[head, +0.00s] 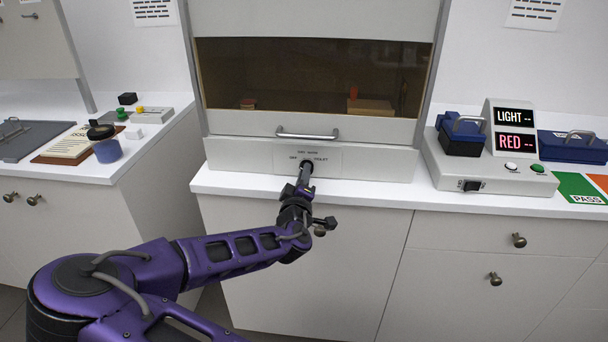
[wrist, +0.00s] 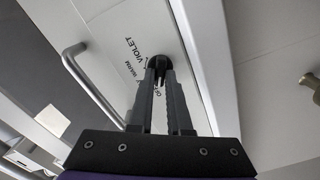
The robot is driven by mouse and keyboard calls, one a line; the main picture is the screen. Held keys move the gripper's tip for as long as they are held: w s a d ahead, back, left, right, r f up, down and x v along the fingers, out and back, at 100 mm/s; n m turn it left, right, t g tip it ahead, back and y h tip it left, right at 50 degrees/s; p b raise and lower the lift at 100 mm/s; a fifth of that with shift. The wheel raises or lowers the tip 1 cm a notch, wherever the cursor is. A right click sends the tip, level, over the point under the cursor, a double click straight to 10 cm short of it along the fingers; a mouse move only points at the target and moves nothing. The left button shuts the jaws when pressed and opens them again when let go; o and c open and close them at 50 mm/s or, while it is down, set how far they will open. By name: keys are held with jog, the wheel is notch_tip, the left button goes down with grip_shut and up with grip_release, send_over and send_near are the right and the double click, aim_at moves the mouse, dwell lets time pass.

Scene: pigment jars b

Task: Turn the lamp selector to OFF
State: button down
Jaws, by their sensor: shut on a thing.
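The lamp selector (head: 307,163) is a small dark knob on the pale front panel of the viewing cabinet, below its handle. In the wrist view the knob (wrist: 160,61) sits between my fingertips, with printed labels around it, including VIOLET, WARM and what looks like OFF. My gripper (head: 306,172) reaches the panel from the front and is shut on the knob; its fingers also show in the wrist view (wrist: 160,72). The fingers hide much of the knob, and I cannot tell which label it points to.
The cabinet's bar handle (head: 307,134) is just above the knob. A grey console (head: 490,183) with LIGHT and RED displays stands right, beside blue cases. A jar (head: 106,150) stands on the left counter. The white counter edge (head: 370,198) runs below my gripper.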

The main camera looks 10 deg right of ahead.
jog(key=c, duration=0.9)
grip_release()
jog(key=shift+o, duration=0.2)
jog(key=shift+s, duration=0.1)
jog(key=p+v, duration=0.7)
jog(key=v, duration=1)
jog(key=shift+p, duration=0.3)
jog(key=shift+s, duration=0.1)
jog(key=shift+a, duration=0.15)
